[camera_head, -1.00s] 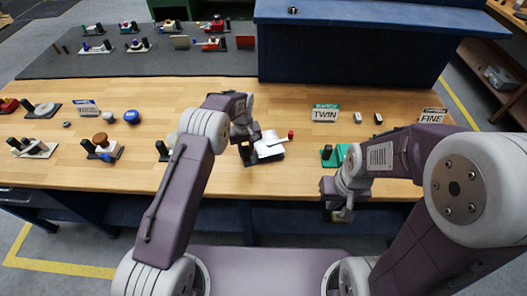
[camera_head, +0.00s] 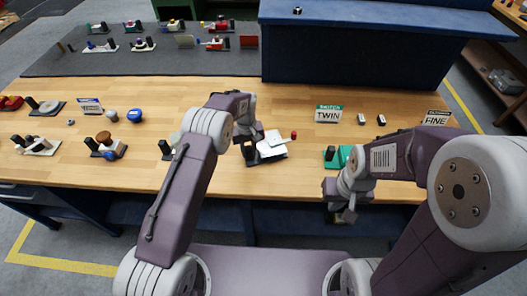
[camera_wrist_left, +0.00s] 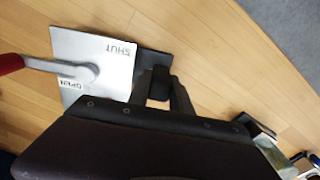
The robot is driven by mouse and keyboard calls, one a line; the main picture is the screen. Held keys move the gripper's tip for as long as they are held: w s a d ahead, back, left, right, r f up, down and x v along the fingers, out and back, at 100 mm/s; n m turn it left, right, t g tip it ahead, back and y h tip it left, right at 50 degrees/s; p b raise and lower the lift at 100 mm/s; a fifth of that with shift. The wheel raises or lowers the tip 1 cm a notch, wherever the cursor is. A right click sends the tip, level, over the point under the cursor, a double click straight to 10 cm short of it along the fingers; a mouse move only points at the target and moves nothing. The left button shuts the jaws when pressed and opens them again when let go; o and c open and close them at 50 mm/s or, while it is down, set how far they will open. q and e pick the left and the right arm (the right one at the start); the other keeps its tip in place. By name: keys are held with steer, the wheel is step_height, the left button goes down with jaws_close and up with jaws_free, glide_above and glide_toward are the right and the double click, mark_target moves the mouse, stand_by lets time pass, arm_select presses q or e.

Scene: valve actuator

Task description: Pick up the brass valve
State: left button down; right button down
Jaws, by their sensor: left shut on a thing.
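No part in view is clearly brass. A lever unit (camera_head: 272,148) stands on the wooden bench in front of my left arm. It has a white plate, a grey lever with a red tip (camera_head: 293,134), and a black post (camera_head: 248,150). In the left wrist view its plate (camera_wrist_left: 95,58) reads SHUT and OPEN. My left gripper (camera_wrist_left: 162,88) is shut on the black post (camera_wrist_left: 159,80), one finger on each side; in the head view the arm partly hides this. My right gripper (camera_head: 346,214) hangs at the bench's front edge; its jaws are unclear.
A green-based unit (camera_head: 342,156) stands by my right forearm. A TWIN sign (camera_head: 329,113) and a FINE sign (camera_head: 437,118) stand behind. A brown-knobbed unit (camera_head: 105,145) and a blue knob (camera_head: 135,115) are at left. A blue raised shelf (camera_head: 370,45) blocks the back right.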

arm_select(q)
steer(key=shift+r, duration=0.1)
step_height(320, 180, up, 10)
steer(key=shift+f, duration=0.15)
step_height(320, 180, down, 7)
steer(key=shift+f, duration=1.1)
steer(key=shift+s+f, duration=0.1)
steer(key=shift+f, duration=0.4)
stand_by(0.6)
